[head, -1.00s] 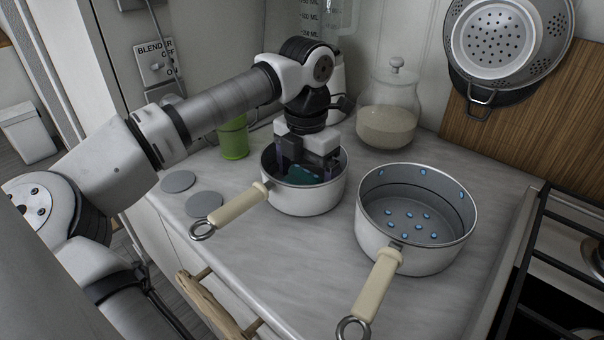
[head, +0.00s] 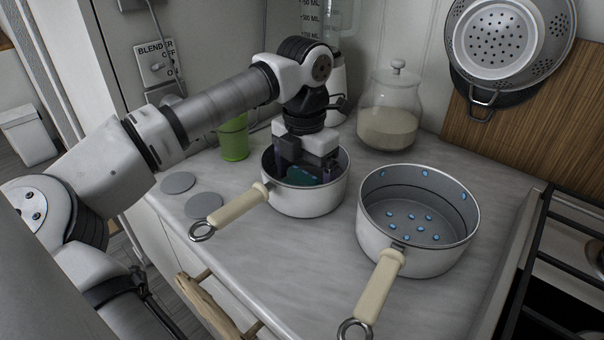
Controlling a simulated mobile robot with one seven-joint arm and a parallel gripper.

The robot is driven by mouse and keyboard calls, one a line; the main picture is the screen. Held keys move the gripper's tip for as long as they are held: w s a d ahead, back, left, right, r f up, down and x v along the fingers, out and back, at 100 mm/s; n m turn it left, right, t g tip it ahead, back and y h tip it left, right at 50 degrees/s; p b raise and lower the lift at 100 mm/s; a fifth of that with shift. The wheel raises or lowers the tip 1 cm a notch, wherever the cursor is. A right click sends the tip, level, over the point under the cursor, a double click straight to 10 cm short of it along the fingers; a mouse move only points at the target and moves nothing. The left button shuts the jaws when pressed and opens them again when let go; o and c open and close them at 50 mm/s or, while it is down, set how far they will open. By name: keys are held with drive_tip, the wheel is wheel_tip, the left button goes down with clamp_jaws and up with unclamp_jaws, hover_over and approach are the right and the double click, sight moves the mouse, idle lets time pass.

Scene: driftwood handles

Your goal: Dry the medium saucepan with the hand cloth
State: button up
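Two white saucepans with cream handles stand on the counter. The left, smaller saucepan (head: 312,203) has my gripper (head: 302,174) reaching down inside it. A teal hand cloth (head: 304,175) is between my gripper's fingers, low in this pan. The fingertips are partly hidden by the cloth and the near rim. No drops show on the visible inside of this pan. The right, larger saucepan (head: 411,256) has several blue water drops (head: 414,216) on its floor and inner wall. Which pan is the medium one I cannot tell from size alone.
A glass jar (head: 388,125) and a green cup (head: 233,140) stand behind the pans. Two grey discs (head: 205,205) lie at the left. A gas hob (head: 568,235) is at the right. Both handles (head: 238,204) point toward the front. The counter's front middle is clear.

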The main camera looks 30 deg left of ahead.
sight(302, 172)
drive_tip(key=shift+w+d, duration=0.1)
drive_tip(key=shift+w, duration=0.4)
drive_tip(key=shift+a, duration=0.45)
drive_tip(key=shift+s+a, duration=0.1)
drive_tip(key=shift+s, duration=0.25)
drive_tip(key=shift+s+d+f+b, duration=0.1)
drive_tip(key=shift+s+d+b, duration=0.15)
drive_tip(key=shift+b, duration=0.05)
drive_tip(key=shift+r+p, duration=2.15)
drive_tip(key=shift+r, duration=0.9)
